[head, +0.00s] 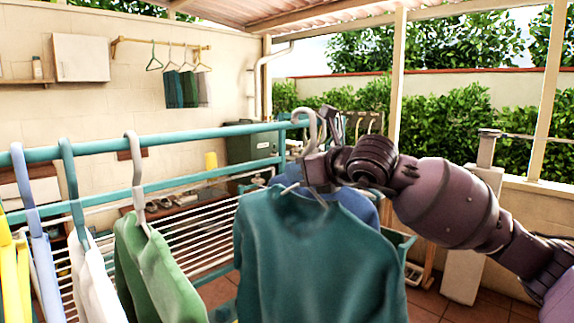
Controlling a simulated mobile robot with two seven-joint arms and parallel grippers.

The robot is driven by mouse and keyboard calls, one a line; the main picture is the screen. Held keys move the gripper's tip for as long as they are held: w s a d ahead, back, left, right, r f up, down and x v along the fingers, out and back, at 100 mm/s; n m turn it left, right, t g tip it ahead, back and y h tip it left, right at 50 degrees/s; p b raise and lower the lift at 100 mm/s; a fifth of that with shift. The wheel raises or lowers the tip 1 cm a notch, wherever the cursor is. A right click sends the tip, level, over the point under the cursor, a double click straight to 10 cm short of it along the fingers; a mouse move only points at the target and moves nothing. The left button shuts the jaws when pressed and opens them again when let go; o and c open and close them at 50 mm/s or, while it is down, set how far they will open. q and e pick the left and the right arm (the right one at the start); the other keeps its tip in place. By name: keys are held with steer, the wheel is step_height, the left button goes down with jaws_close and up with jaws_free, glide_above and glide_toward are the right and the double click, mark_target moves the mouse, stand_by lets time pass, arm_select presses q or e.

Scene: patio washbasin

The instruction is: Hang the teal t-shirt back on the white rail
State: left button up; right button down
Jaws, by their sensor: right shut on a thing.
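The teal t-shirt (312,262) hangs from a pale hanger (304,119) in the front middle of the head view. My right gripper (312,172) is shut on this hanger below its hook, above the shirt's collar. The hook stands up beside the right end of a teal rail (215,131); I cannot tell whether it touches the rail. The rail that bears the other clothes looks teal; white bars (195,232) show on the drying rack behind it. My left gripper is not in view.
Green (150,262), white (92,275), pale blue (46,275) and yellow garments hang at the left of the rail. A blue garment (345,203) is partly hidden behind the teal shirt. A wall rack (160,43) with hangers is at the back. The rail is clear between the green garment and the teal shirt.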

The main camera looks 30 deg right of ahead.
steer(key=f+p+v, duration=0.1)
steer(key=v, duration=0.4)
steer(key=f+p+v, duration=0.1)
steer(key=v, duration=0.5)
steer(key=s+f+p+v, duration=0.1)
steer(key=p+v, duration=0.1)
steer(key=v, duration=0.4)
steer(key=shift+s+d+f, duration=0.1)
steer(key=shift+f, duration=0.3)
steer(key=shift+s+d, duration=0.2)
steer(key=shift+s, duration=0.25)
steer(key=shift+f, duration=0.1)
